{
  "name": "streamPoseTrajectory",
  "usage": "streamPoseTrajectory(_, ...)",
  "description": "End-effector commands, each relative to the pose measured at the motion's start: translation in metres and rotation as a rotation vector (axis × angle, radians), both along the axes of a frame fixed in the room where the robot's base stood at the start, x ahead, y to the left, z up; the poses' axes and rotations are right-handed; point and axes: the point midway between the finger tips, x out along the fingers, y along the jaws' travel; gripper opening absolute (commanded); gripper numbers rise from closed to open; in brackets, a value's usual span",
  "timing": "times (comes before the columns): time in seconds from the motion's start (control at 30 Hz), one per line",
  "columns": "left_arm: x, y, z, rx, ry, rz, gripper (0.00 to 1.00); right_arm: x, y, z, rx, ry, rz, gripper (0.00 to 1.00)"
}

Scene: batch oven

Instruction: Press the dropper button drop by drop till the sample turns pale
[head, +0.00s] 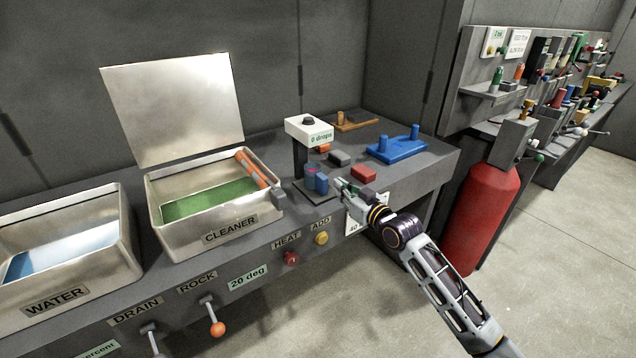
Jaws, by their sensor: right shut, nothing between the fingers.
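The dropper (309,131) is a white box on a dark post, with a dark round button (308,121) on top and a label reading "0 drops". Below it, on a dark base plate (319,199), stands a small blue sample holder (321,184) with a spot of pink at its top. My right gripper (343,184) is shut and empty. It is low and just right of the blue holder, below and to the right of the button and apart from it. I cannot tell whether it touches the base plate. My left gripper is not in view.
Left of the dropper is the open CLEANER tank (180,240) with green liquid, then the WATER tank (110,268). A red cylinder (481,215) stands right.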

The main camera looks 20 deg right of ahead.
Motion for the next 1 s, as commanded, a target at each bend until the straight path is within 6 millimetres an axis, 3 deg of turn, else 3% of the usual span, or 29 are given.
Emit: streamPoseTrajectory(1.0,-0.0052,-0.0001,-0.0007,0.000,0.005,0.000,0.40,0.0000,0.0000,0.0000,0.000,0.000,0.000,0.00)
